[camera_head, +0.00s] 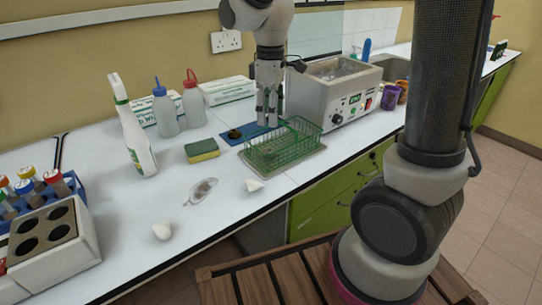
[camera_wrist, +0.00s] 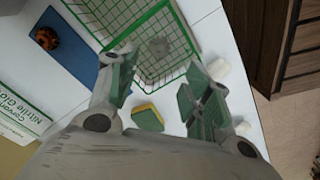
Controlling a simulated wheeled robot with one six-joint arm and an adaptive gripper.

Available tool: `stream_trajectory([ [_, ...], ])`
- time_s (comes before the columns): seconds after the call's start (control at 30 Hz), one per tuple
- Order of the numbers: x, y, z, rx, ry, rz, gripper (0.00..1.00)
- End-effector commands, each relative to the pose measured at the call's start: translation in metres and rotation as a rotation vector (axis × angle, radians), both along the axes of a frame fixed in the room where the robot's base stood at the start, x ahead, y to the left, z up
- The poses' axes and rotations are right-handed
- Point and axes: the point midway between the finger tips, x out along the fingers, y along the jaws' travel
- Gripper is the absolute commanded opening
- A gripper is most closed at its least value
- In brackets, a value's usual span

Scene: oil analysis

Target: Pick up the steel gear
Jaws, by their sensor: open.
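A small grey round object (camera_wrist: 160,47), which looks like the steel gear, lies inside the green wire basket (camera_wrist: 150,78) in the wrist view. Its teeth are too blurred to make out. In the head view the basket (camera_head: 262,159) stands on the worktop, and its wires make its contents hard to see. My gripper (camera_head: 268,115) points down above the basket's back side. In the wrist view my gripper (camera_wrist: 160,80) has its two fingers wide apart with nothing between them, and the grey object appears beyond the fingertips.
A blue mat (camera_head: 262,129) with a dark brown round part (camera_head: 234,134) lies behind the basket. A grey heated bath (camera_head: 335,92) stands close on the right. A sponge (camera_head: 202,150), several bottles and a glove box (camera_head: 228,90) are left.

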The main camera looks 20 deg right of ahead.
Motion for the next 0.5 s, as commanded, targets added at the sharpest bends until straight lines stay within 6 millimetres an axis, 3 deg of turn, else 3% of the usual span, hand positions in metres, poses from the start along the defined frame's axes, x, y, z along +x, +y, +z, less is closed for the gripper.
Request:
stream_trajectory([
  [0.3,-0.001,-0.001,-0.052,-0.002,0.005,0.016,0.5],
  [0.5,-0.001,-0.001,-0.07,-0.001,0.003,0.014,0.5],
])
